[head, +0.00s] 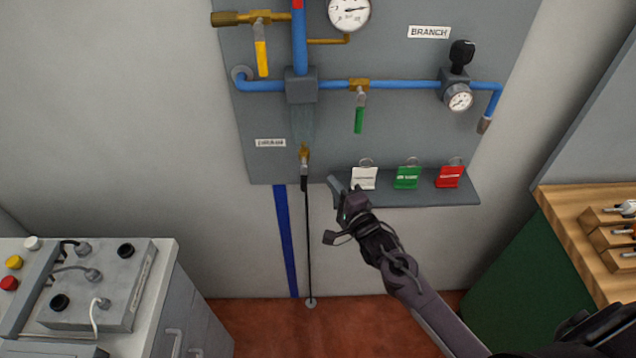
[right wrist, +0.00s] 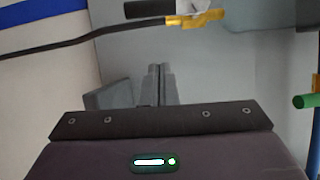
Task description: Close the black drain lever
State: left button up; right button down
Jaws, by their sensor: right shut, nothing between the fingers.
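The drain valve (head: 304,153) is a small brass fitting low on the grey panel, under the clear bowl. Its black drain lever (head: 304,183) points down, roughly in line with the thin black tube below. In the right wrist view the black lever (right wrist: 148,9) shows at the top edge, beside the brass body (right wrist: 195,21). My right gripper (head: 336,186) is just right of the lever, shut and empty, apart from it in the head view. Its closed fingers (right wrist: 158,85) show in the right wrist view below the valve. My left gripper is not in view.
A shelf with white (head: 364,178), green (head: 407,178) and red tags (head: 450,177) is right of the gripper. A green lever (head: 358,120) hangs above right, a yellow lever (head: 262,58) upper left. The black tube (head: 309,250) runs to the floor.

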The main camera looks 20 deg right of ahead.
aim_at(304, 176)
jog(key=a, duration=0.1)
jog(key=a+p, duration=0.1)
jog(key=a, duration=0.2)
jog(key=shift+w+r+p, duration=0.1)
jog(key=shift+w+p, duration=0.25)
